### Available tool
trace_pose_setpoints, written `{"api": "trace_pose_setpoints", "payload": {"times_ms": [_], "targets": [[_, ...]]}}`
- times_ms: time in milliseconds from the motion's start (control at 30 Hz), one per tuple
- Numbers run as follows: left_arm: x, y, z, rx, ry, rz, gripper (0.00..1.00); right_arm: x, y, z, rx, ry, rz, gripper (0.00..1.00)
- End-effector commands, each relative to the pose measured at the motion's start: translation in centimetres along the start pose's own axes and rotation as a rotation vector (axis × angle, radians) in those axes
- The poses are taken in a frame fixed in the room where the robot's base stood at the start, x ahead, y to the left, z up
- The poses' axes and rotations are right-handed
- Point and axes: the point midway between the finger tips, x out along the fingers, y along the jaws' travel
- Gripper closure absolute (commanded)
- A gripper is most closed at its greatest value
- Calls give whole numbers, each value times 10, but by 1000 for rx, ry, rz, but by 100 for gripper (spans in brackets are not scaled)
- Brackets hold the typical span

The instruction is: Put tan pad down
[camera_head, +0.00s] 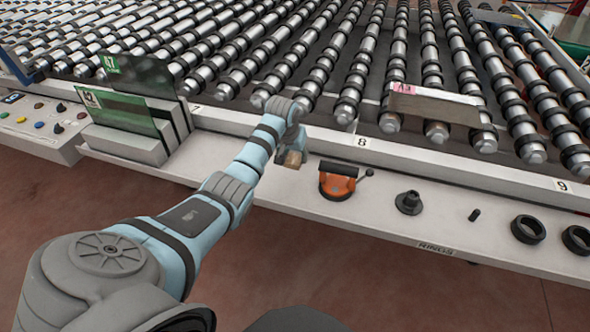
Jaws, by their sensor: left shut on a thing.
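The tan pad (292,159) is a small brownish block, seen at the end of my left arm. My left gripper (291,154) is shut on it, over the back part of the white ledge (300,200), left of the number 8 label. The wrist hides much of the fingers. I cannot tell whether the pad touches the ledge. My right gripper is not in view.
An orange suction lifter (338,185) with a black handle stands just right of the pad. Further right are a black flanged part (409,202), a small black peg (474,215) and black rings (528,229). Rollers lie behind; a glass rack (130,144) stands left.

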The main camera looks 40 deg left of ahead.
Motion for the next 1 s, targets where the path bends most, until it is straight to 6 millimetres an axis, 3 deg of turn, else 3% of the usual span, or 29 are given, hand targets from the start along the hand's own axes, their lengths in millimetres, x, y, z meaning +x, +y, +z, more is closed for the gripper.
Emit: {"api": "trace_pose_setpoints", "payload": {"times_ms": [300,733,767,867,1000], "targets": [[49,1,19,1,1,1,73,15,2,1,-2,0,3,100],[54,1,22,0,0,0,73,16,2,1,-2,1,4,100],[54,1,22,0,0,0,56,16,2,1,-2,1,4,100],[54,0,22,0,-1,0,40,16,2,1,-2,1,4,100],[54,0,22,0,0,0,39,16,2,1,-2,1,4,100]]}}
